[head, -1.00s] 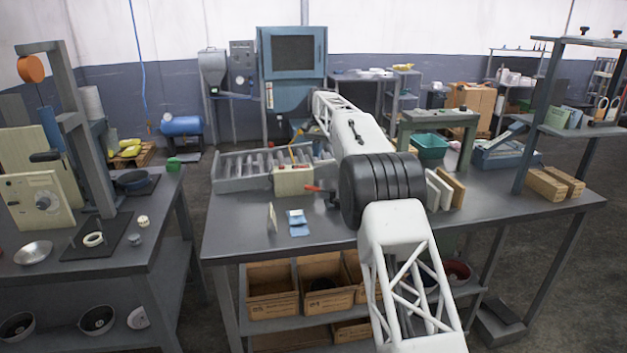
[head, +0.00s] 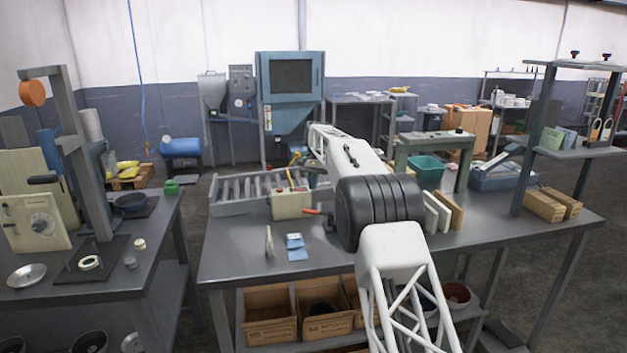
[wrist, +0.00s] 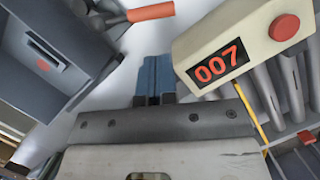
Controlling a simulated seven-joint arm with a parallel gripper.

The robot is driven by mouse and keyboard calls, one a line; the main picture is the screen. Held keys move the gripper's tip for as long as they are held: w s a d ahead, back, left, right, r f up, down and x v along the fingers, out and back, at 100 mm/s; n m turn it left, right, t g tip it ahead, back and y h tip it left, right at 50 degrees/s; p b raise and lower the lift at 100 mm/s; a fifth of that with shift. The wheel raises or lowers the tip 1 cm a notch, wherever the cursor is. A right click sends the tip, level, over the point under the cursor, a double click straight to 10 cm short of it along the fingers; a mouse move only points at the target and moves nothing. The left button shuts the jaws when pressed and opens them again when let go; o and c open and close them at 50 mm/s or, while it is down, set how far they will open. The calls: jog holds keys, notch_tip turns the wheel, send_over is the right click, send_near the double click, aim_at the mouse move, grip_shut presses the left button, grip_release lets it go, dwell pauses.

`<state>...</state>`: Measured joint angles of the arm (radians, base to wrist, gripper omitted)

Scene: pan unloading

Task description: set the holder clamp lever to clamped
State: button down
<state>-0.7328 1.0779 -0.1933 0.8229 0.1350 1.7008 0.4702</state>
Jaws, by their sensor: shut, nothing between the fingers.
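A lever with an orange-red handle (head: 312,211) sticks out beside the beige box on the middle table. In the wrist view its handle (wrist: 150,12) is at the top, joined to a grey metal part at its left. I take it for the clamp lever; whether it stands clamped I cannot tell. My gripper (wrist: 156,72) shows at the middle of the wrist view, its blue-tipped fingers shut together and empty. The fingers appear below the handle in that picture, apart from it. In the head view my arm hides the lever's base, and the fingers cannot be made out.
The beige box (wrist: 230,45) with a red button and display 007 is close right of my fingers. A roller rack (head: 240,190) lies behind it. A dark grey block (wrist: 50,55) is at left in the wrist view. Blue packets (head: 296,247) lie on the table (head: 235,258).

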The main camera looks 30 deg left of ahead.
jog(key=shift+x, duration=3.45)
jog(key=shift+s+n, duration=0.5)
jog(key=shift+n, duration=0.2)
jog(key=shift+s+r+n+h, duration=0.1)
jog(key=shift+s+n+h, duration=0.3)
jog(key=shift+s+n, duration=0.35)
jog(key=s+n, duration=0.1)
jog(key=n, duration=0.1)
jog(key=s+d+n+t+h, duration=0.1)
jog(key=n, duration=0.1)
jog(key=shift+s+d, duration=0.15)
jog(key=shift+s, duration=0.25)
jog(key=s+d+n, duration=0.1)
jog(key=n, duration=0.1)
jog(key=s+n+t, duration=0.1)
jog(key=shift+d+n+h, duration=0.3)
jog(key=shift+d+n, duration=0.05)
jog(key=shift+d, duration=0.05)
jog(key=d+n, duration=0.1)
jog(key=s+d+n+t, duration=0.1)
jog(key=n, duration=0.1)
jog(key=shift+s+d+n, duration=0.15)
jog(key=shift+n, duration=0.15)
jog(key=shift+s+d, duration=0.15)
jog(key=shift+d, duration=0.35)
